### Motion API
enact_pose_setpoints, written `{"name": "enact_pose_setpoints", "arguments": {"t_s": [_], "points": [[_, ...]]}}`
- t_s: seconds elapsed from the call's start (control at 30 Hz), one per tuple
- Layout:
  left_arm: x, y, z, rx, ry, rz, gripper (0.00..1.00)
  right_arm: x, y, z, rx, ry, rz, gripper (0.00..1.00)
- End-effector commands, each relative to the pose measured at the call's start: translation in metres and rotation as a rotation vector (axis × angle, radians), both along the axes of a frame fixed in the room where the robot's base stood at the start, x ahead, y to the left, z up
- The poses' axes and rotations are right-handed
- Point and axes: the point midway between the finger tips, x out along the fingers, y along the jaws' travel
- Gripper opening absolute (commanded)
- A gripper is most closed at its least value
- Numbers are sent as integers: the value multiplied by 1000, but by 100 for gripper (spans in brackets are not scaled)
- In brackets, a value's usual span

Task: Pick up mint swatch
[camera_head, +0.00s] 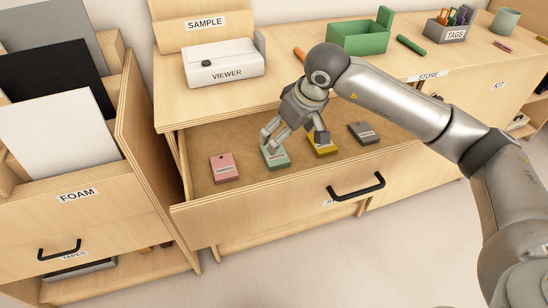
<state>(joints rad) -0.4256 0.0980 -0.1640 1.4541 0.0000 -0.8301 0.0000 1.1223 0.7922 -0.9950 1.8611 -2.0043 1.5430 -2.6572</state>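The mint swatch (276,158) lies flat in the open drawer (240,194), between a pink swatch (225,168) on its left and a yellow swatch (322,147) on its right. My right gripper (292,140) reaches down into the drawer from above, its fingers spread apart. One side of its fingers is at the mint swatch's back edge and hides part of it. The other finger is over the yellow swatch. I cannot tell whether either finger touches a swatch. Nothing shows held. My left gripper is not in view.
A dark grey swatch (364,133) lies farther right in the drawer. The drawer front has a black handle (356,187). A white viewer box (223,64), green bin (358,38) and tags holder (449,27) stand on the counter behind. A foam rack (72,185) stands at left.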

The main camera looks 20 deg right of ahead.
Motion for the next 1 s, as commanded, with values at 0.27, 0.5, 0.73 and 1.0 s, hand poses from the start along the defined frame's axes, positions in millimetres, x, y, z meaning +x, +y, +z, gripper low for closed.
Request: {"name": "enact_pose_setpoints", "arguments": {"t_s": [0.27,0.5,0.73,1.0], "points": [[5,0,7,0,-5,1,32,14,8,-40,4,4,0,93],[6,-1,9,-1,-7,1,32,23,13,-66,6,6,1,93],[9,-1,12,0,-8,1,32,34,17,-91,7,3,1,93],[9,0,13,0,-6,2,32,35,17,-93,6,2,0,92]]}}
